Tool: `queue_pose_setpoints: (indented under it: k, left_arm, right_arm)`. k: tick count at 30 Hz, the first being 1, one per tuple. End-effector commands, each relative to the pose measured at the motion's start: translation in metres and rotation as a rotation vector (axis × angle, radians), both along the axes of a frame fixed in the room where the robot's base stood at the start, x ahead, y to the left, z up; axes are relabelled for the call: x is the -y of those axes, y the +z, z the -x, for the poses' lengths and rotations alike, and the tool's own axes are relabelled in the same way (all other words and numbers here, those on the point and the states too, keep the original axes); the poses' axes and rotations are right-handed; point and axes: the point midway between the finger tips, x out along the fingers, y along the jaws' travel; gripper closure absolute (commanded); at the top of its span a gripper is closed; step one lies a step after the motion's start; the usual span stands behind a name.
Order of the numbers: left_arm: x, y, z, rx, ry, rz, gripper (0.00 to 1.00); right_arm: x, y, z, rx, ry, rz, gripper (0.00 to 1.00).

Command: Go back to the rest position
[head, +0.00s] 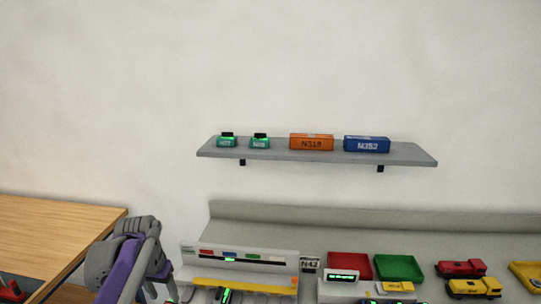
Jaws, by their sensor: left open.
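My left gripper (163,291) is at the bottom left, at the end of a grey and purple arm, and is partly cut off by the lower edge of the picture. It is open, and I see nothing held in it. It is just left of a white panel (240,260) with a yellow bar (245,285). My right gripper is not in view.
A wall shelf (415,154) carries two green items, an orange block (311,142) and a blue block (367,144). A wooden table (60,225) stands left. Red (349,265) and green trays (398,267) and toy trucks (461,269) are lower right.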

Motion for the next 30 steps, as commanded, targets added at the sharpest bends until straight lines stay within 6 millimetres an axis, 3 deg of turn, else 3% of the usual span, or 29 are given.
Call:
queue_pose_setpoints:
  k: [3, 9, 15, 18, 23, 30]
  left_arm:
    - [0.031, -0.005, 0.044, 0.055, 0.007, -0.005, 0.4]
    - [0.07, -0.03, 0.119, 0.152, 0.026, -0.004, 0.4]
    - [0.096, -0.072, 0.189, 0.242, 0.043, 0.012, 0.4]
    - [0.103, -0.09, 0.212, 0.274, 0.049, 0.021, 0.4]
    - [0.108, -0.106, 0.23, 0.301, 0.054, 0.029, 0.4]
    - [0.109, -0.108, 0.232, 0.306, 0.057, 0.031, 0.4]
  right_arm:
    - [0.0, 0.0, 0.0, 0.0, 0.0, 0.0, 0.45]
    - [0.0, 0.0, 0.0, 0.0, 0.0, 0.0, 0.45]
    - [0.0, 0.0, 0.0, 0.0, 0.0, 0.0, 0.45]
    - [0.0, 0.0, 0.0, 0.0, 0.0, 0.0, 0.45]
    - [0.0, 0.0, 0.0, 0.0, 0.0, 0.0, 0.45]
    - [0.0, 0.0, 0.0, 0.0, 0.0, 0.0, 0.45]
